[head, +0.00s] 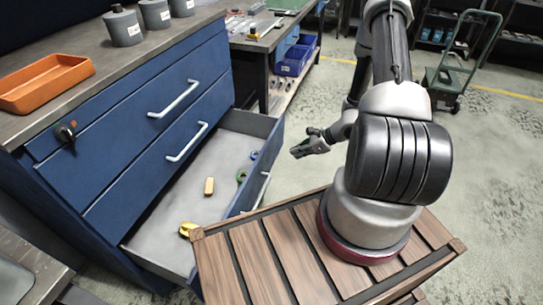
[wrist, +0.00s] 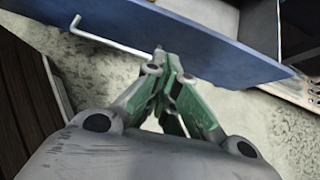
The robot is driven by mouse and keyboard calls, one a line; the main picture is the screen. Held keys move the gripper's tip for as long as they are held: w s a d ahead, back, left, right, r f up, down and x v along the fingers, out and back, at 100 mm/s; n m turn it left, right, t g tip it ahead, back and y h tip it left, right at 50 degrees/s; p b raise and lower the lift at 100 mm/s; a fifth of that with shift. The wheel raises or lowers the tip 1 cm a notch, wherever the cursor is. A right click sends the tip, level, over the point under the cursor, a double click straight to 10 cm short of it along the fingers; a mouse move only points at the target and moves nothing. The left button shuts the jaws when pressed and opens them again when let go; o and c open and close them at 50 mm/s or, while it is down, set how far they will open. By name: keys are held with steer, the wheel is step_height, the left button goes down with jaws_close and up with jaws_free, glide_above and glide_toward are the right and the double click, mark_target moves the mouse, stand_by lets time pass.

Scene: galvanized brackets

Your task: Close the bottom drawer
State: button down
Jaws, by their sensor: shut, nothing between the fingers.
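The bottom drawer (head: 188,198) of the blue cabinet stands pulled far out in the head view, with a few small items lying on its grey floor. Its handle (head: 263,189) shows edge-on at the front panel. In the wrist view the blue drawer front (wrist: 205,42) crosses the top of the picture, with the light bar handle (wrist: 108,39) at upper left. My gripper (head: 299,151) is shut and empty in the head view, just to the right of the drawer's front. In the wrist view its fingertips (wrist: 160,62) overlap the front's lower edge; I cannot tell whether they touch.
Two upper drawers (head: 140,125) of the cabinet are shut. An orange tray (head: 44,83) and grey canisters (head: 123,27) stand on its top. A workbench with a blue bin (head: 292,60) stands behind. A green cart (head: 446,80) is at the back right. Open floor lies around my gripper.

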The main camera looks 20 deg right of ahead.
steer(key=shift+m+t+h, duration=0.3)
steer(key=shift+m, duration=0.2)
steer(key=x, duration=0.4)
steer(key=w+r+x, duration=0.1)
steer(key=x, duration=0.4)
steer(key=w+r+x, duration=0.1)
steer(key=x, duration=0.3)
steer(key=shift+w+a+f, duration=0.1)
steer(key=shift+w+a, duration=0.2)
steer(key=shift+a, duration=0.05)
steer(key=shift+a, duration=0.1)
